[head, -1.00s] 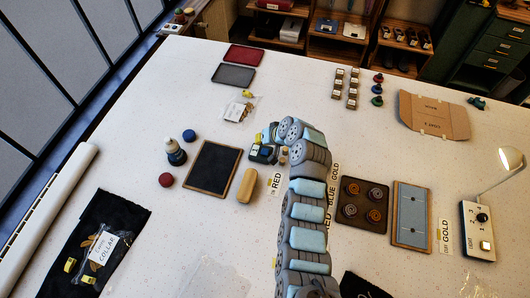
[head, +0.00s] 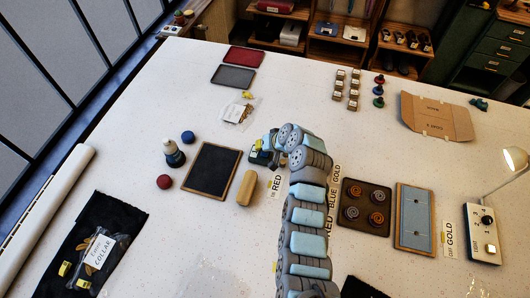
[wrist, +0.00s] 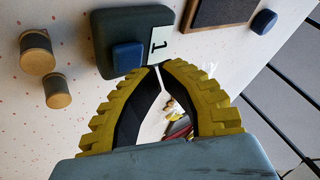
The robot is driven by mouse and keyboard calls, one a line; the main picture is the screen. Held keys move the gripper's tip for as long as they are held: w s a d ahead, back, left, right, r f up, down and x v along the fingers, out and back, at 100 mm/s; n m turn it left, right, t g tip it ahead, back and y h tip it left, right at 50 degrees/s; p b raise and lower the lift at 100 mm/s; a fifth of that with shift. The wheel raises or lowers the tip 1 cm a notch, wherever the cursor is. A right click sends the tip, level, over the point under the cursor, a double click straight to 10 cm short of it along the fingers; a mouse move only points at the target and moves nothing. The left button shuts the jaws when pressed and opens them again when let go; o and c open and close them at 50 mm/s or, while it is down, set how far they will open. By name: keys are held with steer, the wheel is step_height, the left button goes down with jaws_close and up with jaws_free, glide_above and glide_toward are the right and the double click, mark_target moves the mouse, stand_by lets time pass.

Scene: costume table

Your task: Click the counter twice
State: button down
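The counter (wrist: 128,30) is a dark rounded box with a blue button (wrist: 128,56) and a white display reading "1" in the wrist view. In the head view the counter (head: 257,158) lies at the table's middle, partly hidden by my arm and gripper. My gripper (wrist: 158,68) has yellow ribbed fingers with black inner pads. Its tips meet with nothing between them, right by the counter's near edge, beside the button and display. I cannot tell whether the tips touch the counter.
Two wood-topped cylinders (wrist: 57,92) stand beside the counter. A tray of coils (head: 364,207) and a lamp box (head: 482,235) are to the right.

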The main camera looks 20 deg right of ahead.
mark_target(262, 152)
steer(key=shift+f, duration=0.15)
stand_by(0.7)
steer(key=shift+f+b, duration=0.3)
steer(key=shift+b, duration=0.2)
steer(key=shift+f+b, duration=0.4)
steer(key=shift+f, duration=0.1)
stand_by(0.6)
steer(key=shift+r, duration=0.2)
steer(key=shift+r+p, duration=0.3)
steer(key=shift+r, duration=0.4)
steer(key=shift+r, duration=0.15)
steer(key=shift+r+p, duration=0.95)
steer(key=shift+r, duration=1.45)
